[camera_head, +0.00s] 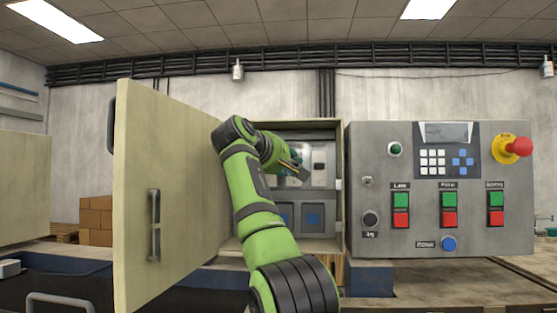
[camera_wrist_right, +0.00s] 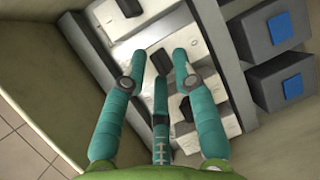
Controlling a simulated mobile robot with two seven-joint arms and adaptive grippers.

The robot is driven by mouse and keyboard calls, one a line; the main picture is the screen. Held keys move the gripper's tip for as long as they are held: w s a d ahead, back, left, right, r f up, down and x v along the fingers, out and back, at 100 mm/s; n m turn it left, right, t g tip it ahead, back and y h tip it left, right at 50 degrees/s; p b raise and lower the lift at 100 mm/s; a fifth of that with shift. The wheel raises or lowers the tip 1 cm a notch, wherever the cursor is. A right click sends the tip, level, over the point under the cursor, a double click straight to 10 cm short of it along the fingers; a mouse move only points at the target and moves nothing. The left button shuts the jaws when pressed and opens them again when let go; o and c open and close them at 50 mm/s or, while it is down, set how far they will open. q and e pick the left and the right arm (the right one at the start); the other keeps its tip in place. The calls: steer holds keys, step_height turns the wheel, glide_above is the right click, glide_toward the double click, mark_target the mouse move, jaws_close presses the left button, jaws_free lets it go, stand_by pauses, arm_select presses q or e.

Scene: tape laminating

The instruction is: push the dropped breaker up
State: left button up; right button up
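A row of breakers sits inside the open cabinet; one light breaker (camera_head: 319,153) shows in the head view to the right of my right gripper (camera_head: 300,172). In the right wrist view, black breaker levers show at the top (camera_wrist_right: 130,8), in the middle (camera_wrist_right: 160,62) and lower down (camera_wrist_right: 185,108). I cannot tell for certain which one is dropped. My right gripper (camera_wrist_right: 160,60) has its teal fingers apart and empty, reaching toward the breaker row. The middle lever lies near its fingertips; contact cannot be told. My left gripper is out of view.
The cabinet door (camera_head: 170,190) stands open on the left. Blue-faced blocks (camera_head: 312,217) sit low in the cabinet and also show in the wrist view (camera_wrist_right: 292,87). A grey control panel (camera_head: 440,190) with buttons adjoins on the right. Cabinet walls leave little side room.

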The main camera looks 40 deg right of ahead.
steer(key=v, duration=1.1)
steer(key=shift+a, duration=0.35)
steer(key=shift+f, duration=0.1)
